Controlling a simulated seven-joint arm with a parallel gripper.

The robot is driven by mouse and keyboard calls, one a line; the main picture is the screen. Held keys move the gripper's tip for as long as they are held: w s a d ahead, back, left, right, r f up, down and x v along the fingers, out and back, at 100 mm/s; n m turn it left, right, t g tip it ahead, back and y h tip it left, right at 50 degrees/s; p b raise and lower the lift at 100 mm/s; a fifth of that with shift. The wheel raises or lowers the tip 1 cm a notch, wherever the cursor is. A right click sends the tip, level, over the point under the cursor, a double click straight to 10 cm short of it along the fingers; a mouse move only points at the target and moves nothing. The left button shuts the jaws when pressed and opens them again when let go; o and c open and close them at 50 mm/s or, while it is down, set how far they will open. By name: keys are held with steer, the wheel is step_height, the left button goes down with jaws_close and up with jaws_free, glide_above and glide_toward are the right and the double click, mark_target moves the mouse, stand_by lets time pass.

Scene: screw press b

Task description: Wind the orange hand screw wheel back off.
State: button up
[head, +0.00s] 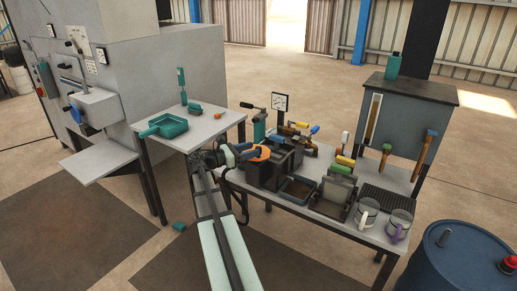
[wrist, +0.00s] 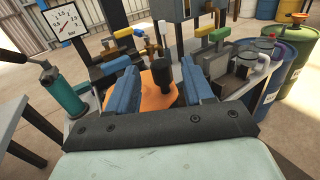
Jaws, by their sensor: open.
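The orange hand screw wheel (wrist: 150,103) lies flat, with a dark upright knob or hub (wrist: 162,72) rising from it in the wrist view. In the head view the orange wheel (head: 257,153) shows on top of a dark press body (head: 268,175) on the table. My gripper (wrist: 158,88) is open, one blue finger on each side of the dark upright part, over the wheel. I cannot tell whether the fingers touch it. The near part of the wheel is hidden by my gripper's dark edge.
A teal bottle-shaped pump (wrist: 66,98) and a pressure gauge (wrist: 65,22) stand close on the left in the wrist view. Dark trays (head: 297,190), a green-topped block (head: 336,185) and two mugs (head: 366,215) crowd the table to the right.

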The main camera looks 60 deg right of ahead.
mark_target(259, 147)
steer(key=shift+x, duration=2.1)
steer(key=shift+c, duration=0.2)
steer(key=c, duration=0.9)
